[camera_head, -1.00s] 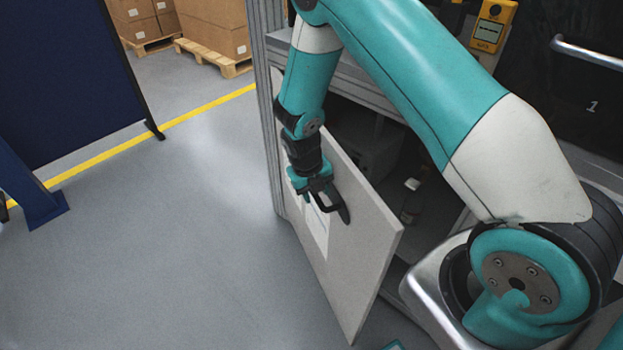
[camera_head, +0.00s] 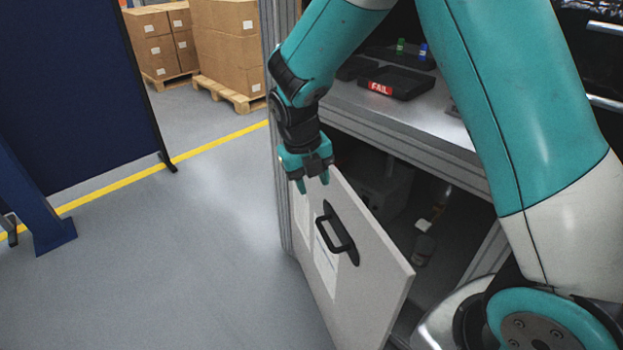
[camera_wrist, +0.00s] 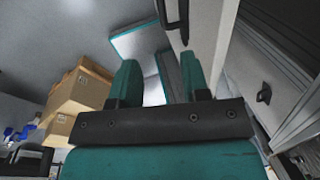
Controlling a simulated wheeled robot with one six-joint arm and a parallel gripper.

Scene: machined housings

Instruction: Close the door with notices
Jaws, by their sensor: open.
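The door with notices (camera_head: 372,288) is a light grey panel that stands open at an angle from the cabinet below the workbench. White notice sheets (camera_head: 325,262) are on its outer face, beside a black handle (camera_head: 336,236). My gripper (camera_head: 313,186) is open and empty, at the upper edge of the door, above and to the left of the handle. I cannot tell whether a finger touches the door. In the wrist view the two teal fingers (camera_wrist: 160,82) are apart, with a dark handle (camera_wrist: 174,14) on a pale panel above them.
The cabinet's dark inside (camera_head: 400,190) shows a few items. On the bench above is a black tray (camera_head: 405,84) marked FAIL. A dark blue partition (camera_head: 75,85) stands at left and boxes on pallets (camera_head: 222,50) at the back. Grey floor (camera_head: 190,260) left of the door is clear.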

